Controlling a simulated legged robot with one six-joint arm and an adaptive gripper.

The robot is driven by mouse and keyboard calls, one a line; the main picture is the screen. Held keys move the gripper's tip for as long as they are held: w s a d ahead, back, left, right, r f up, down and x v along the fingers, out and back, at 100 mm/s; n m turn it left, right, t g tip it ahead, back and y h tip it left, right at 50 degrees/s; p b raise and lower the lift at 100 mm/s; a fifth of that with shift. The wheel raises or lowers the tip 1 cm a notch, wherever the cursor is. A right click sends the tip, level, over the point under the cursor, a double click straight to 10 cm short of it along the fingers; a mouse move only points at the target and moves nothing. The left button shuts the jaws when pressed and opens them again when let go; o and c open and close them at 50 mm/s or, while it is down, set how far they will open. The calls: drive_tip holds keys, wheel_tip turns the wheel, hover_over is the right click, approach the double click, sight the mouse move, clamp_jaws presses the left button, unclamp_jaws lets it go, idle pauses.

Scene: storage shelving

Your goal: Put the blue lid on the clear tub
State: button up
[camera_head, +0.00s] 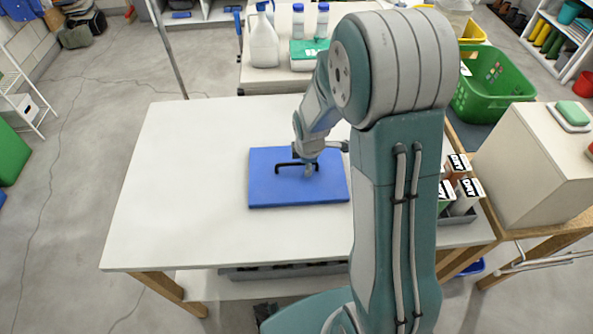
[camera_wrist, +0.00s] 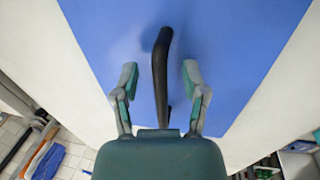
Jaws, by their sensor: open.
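The blue lid (camera_head: 290,193) is a flat rectangle with a black bar handle (camera_head: 290,164), lying on the white table. My gripper (camera_head: 311,168) is over the lid at the right part of the handle. In the wrist view, the open fingers of my gripper (camera_wrist: 160,75) stand on either side of the handle (camera_wrist: 161,65), with gaps on both sides. The blue lid (camera_wrist: 215,45) fills much of that view behind them. I cannot make out a clear tub for certain; a pale, see-through container (camera_head: 456,12) is cut off at the top edge, partly behind my arm.
The white table (camera_head: 190,180) is bare left of the lid. A grey tray of cartons (camera_head: 462,195) sits at its right end. A green basket (camera_head: 490,85) and a beige cabinet (camera_head: 535,150) stand to the right. White bottles (camera_head: 264,42) stand on a table behind.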

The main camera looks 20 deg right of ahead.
clamp_jaws()
drive_tip(key=shift+r, duration=0.55)
wheel_tip(320, 180, up, 3)
drive_tip(key=shift+s+f, duration=0.1)
drive_tip(key=shift+f, duration=0.1)
drive_tip(key=s+r, duration=0.9)
drive_tip(key=s, duration=0.4)
drive_tip(key=shift+s+a+r, duration=0.2)
drive_tip(key=shift+s+a, duration=0.2)
drive_tip(key=shift+s, duration=0.15)
